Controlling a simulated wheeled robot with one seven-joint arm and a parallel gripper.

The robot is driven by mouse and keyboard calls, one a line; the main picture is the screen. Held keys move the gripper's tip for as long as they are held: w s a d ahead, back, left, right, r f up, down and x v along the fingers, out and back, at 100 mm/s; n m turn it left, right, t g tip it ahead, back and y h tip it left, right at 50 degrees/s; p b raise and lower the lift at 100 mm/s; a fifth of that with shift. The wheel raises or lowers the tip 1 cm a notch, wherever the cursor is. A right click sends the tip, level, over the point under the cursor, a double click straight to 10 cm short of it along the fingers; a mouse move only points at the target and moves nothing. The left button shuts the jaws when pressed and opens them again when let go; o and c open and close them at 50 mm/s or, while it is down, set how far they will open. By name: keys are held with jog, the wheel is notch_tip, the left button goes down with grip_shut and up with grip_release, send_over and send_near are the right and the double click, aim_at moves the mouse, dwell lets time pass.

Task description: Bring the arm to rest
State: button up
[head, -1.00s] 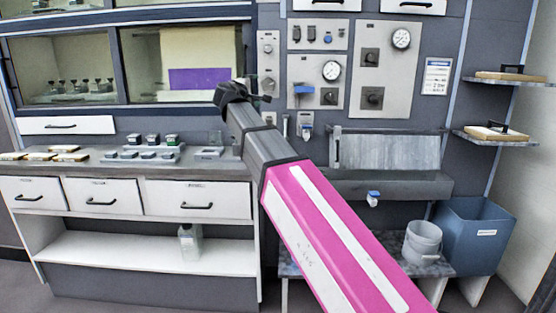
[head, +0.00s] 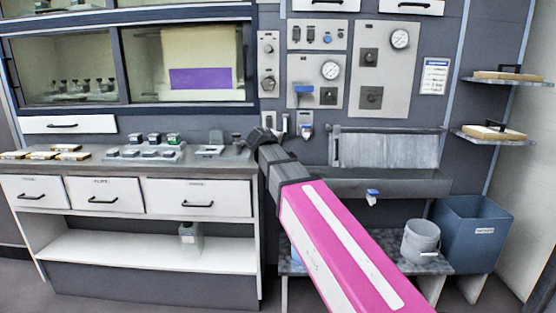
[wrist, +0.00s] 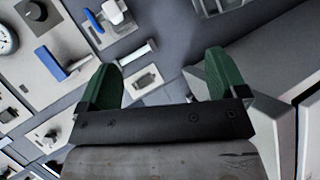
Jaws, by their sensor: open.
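My arm reaches up from the lower right of the head view, with a pink and white link nearest the camera. Its dark end stands in front of the counter's right end and the wall below the gauge panels. In the wrist view my gripper (wrist: 168,85) shows two green fingers spread wide apart. Nothing is between the fingers; the wall with its fittings shows beyond them. In the head view the fingers are too small and too much hidden by the arm to make out.
The counter (head: 225,162) at left holds several small dark-capped items and yellowish blocks. Gauge panels (head: 378,65) are on the wall. A grey trough (head: 390,187), white bucket (head: 421,240) and blue bin (head: 475,235) stand right of my arm. Shelves (head: 490,138) hang at far right.

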jog(key=s+d+f+m+g+y, duration=0.1)
jog(key=s+d+f+m+g, duration=0.2)
jog(key=f, duration=0.6)
jog(key=s+d+f+g+y, duration=0.1)
jog(key=s+d+f, duration=0.35)
jog(key=f, duration=0.35)
jog(key=s+d+f+m+g, duration=0.25)
jog(key=d+f, duration=0.25)
jog(key=f, duration=0.4)
jog(key=s+d+f+m+g+y, duration=0.2)
jog(key=s+f, duration=0.5)
jog(key=s+d+f+m+g+y, duration=0.2)
jog(key=s+d+f+m+g, duration=0.1)
jog(key=s+f, duration=0.5)
jog(key=shift+y, duration=0.3)
jog(key=shift+s+d, duration=0.1)
